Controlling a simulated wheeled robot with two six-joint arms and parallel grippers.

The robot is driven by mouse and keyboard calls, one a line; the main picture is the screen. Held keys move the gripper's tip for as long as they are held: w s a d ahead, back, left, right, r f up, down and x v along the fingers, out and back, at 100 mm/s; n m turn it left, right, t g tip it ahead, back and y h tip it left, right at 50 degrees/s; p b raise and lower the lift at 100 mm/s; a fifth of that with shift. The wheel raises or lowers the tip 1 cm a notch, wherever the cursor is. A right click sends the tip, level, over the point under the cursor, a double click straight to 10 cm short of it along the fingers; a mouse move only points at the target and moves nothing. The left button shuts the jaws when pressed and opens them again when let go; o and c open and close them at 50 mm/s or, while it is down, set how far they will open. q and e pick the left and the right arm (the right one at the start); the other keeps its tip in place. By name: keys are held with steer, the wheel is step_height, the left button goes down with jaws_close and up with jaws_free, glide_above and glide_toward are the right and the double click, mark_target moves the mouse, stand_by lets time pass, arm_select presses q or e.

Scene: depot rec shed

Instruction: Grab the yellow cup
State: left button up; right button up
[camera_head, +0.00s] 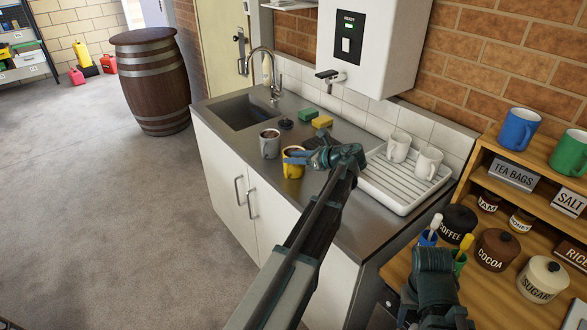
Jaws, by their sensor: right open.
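The yellow cup (292,170) stands upright on the metal counter, near its front edge, with something dark inside. My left gripper (306,158) is at the right side of its rim, reaching in from the right and overlapping it in the picture. Whether its fingers are closed on the cup is too small to tell. My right gripper (432,262) is at the lower right, in front of the wooden shelf unit, open and apart from the cup.
A grey cup (269,144) stands just left of the yellow cup. A drying rack (394,186) holds two white mugs (413,154). The sink (240,112) is at left. Jars (497,250) and mugs fill the right shelves.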

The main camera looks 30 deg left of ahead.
arm_select(q)
steer(key=shift+w+a+f, duration=0.1)
steer(key=shift+a+f, duration=0.15)
steer(key=shift+a, duration=0.25)
jaws_close()
stand_by(1.0)
